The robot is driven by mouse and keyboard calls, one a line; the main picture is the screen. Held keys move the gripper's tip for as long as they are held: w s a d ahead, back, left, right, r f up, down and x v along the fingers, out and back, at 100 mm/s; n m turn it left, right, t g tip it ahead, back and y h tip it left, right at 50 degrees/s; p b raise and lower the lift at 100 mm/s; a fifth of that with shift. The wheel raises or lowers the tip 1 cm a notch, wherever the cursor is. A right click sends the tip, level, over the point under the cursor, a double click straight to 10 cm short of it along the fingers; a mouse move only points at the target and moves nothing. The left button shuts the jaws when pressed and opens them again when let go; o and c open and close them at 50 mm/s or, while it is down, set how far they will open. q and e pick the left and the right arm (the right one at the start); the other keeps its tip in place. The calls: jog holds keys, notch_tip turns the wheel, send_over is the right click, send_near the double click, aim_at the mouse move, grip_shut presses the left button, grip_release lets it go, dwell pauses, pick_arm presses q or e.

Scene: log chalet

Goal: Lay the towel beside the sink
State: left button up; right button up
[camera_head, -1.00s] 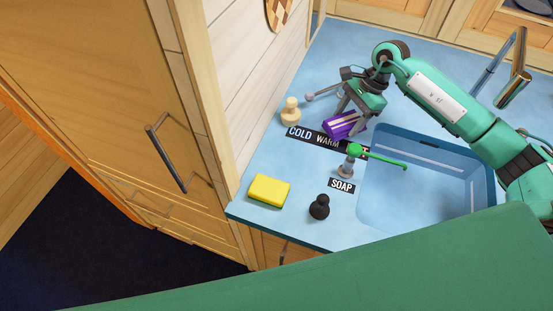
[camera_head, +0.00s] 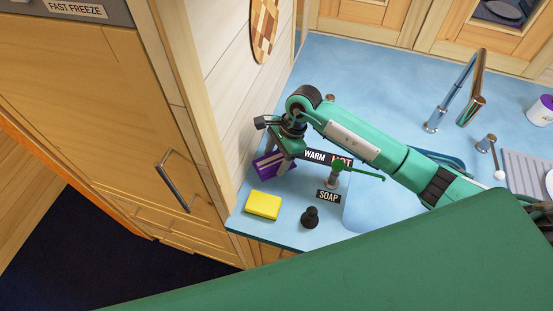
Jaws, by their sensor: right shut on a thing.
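The towel (camera_head: 264,167) is a small folded purple piece with a pale stripe. It is in my right gripper (camera_head: 281,164), at the counter's left side near the white plank wall. The gripper is shut on it, and the wrist hides part of both. I cannot tell whether the towel touches the counter. The sink (camera_head: 364,212) is a blue basin right of the towel, largely hidden by my right arm. My left gripper is not in view.
A yellow sponge (camera_head: 262,205), a black stopper-like piece (camera_head: 310,217) and a green-topped soap dispenser (camera_head: 333,178) stand between towel and sink front. A tall faucet (camera_head: 455,95) rises behind the sink. The blue counter (camera_head: 370,75) is clear at the back.

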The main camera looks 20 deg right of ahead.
aim_at(279, 159)
jog(key=shift+f+p, duration=1.15)
jog(key=shift+f, duration=0.45)
jog(key=shift+f+b, duration=0.3)
jog(key=o, duration=0.9)
jog(key=shift+r, duration=0.15)
jog(key=b+v, duration=0.4)
jog(key=v, duration=0.7)
jog(key=shift+w+b, duration=0.1)
jog(key=shift+b, duration=0.3)
jog(key=shift+d+r, duration=0.2)
jog(key=shift+r, duration=0.3)
